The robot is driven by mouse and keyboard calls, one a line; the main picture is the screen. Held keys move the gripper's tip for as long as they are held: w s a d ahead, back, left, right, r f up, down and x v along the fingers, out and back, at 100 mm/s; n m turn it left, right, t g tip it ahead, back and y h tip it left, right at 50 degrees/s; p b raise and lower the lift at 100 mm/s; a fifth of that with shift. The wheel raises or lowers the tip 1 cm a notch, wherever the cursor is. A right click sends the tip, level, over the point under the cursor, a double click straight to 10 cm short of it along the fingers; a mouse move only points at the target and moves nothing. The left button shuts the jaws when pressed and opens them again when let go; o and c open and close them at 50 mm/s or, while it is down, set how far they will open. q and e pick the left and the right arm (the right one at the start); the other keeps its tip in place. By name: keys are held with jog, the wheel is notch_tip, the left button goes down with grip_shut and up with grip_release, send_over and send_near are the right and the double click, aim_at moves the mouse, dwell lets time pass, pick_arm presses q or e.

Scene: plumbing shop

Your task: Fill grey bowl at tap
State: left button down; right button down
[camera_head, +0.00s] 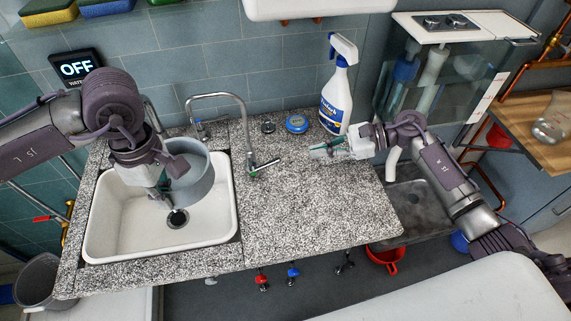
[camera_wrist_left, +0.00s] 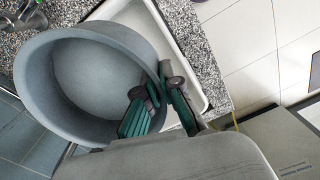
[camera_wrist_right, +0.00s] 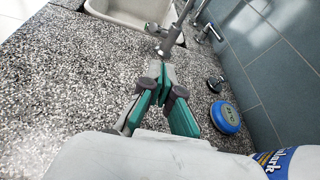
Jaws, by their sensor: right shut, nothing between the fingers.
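The grey bowl (camera_head: 195,185) is held over the white sink (camera_head: 130,235), and its inside looks empty in the left wrist view (camera_wrist_left: 105,75). My left gripper (camera_head: 163,190) is shut on its rim, one finger inside and one outside (camera_wrist_left: 155,97). No water shows. My right gripper (camera_head: 318,152) is shut and empty above the counter, pointing toward the tap; its closed fingertips show in the right wrist view (camera_wrist_right: 160,78).
A spray bottle (camera_head: 338,90) stands at the back wall, with a blue round device (camera_head: 297,123) beside it. A display (camera_head: 76,66) on the left wall reads OFF. The speckled counter (camera_head: 310,215) is clear in front.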

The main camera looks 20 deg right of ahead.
jog(key=shift+s+d+m+g+y, duration=0.35)
jog(key=shift+s+m+g, duration=0.2)
jog(key=shift+m+g, duration=0.3)
jog(key=shift+s, duration=0.1)
jog(key=x, duration=0.9)
jog(key=shift+a, duration=0.4)
